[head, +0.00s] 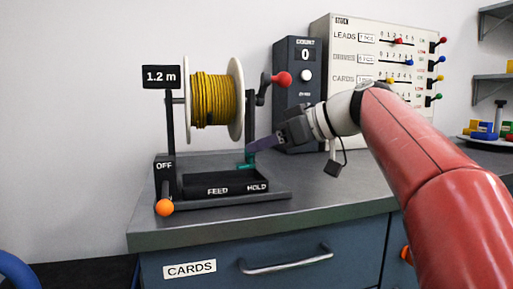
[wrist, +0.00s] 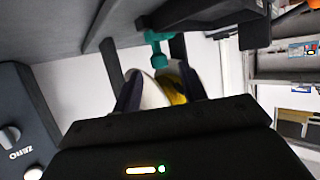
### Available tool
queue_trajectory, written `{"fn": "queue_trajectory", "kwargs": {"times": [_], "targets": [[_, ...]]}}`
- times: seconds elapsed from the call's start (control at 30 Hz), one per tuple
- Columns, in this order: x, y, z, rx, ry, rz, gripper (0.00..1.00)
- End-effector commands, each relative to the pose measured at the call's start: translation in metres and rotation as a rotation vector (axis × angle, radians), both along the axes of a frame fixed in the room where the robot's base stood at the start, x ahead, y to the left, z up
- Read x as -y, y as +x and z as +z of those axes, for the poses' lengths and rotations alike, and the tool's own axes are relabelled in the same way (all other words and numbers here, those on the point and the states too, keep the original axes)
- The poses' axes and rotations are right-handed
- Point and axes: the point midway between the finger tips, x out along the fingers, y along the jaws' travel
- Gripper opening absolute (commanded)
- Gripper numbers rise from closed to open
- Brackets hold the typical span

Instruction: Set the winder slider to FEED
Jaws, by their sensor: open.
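The winder (head: 184,183) stands on the counter with a spool of yellow cord (head: 211,99) on it. Its base is marked FEED at the middle and HOLD at the right. The teal slider (head: 246,164) is at the HOLD end, and it also shows in the wrist view (wrist: 156,48). My gripper (head: 257,146) is open and close to the slider, coming in from the right. In the wrist view the slider appears just beyond the fingers. I cannot tell whether they touch it. Part of the slider is hidden behind the fingers in the head view.
A red-knobbed crank (head: 281,79) sticks out right of the spool, just above my gripper. An orange-knobbed lever (head: 165,207) is at OFF. A dark counter box (head: 297,92) and a panel of colored sliders (head: 388,60) stand behind. The front right counter is clear.

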Motion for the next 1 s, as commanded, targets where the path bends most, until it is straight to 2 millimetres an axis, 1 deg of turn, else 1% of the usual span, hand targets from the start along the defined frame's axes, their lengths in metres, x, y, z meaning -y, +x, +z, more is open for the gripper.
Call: {"fn": "queue_trajectory", "kwargs": {"times": [0.03, 0.1, 0.2, 0.5, 0.57, 0.83, 1.0], "targets": [[-0.007, 0.003, -0.003, -0.001, 0.0, 0.002, 0.42], [-0.013, 0.007, -0.006, -0.001, 0.001, 0.003, 0.42], [-0.018, 0.01, -0.009, -0.001, 0.0, 0.0, 0.42], [-0.021, 0.012, -0.01, -0.001, 0.001, -0.002, 0.42], [-0.021, 0.011, -0.01, -0.001, 0.001, -0.002, 0.36], [-0.02, 0.011, -0.01, 0.0, 0.0, -0.002, 0.0], [-0.02, 0.011, -0.01, 0.0, 0.0, -0.002, 0.0]]}}
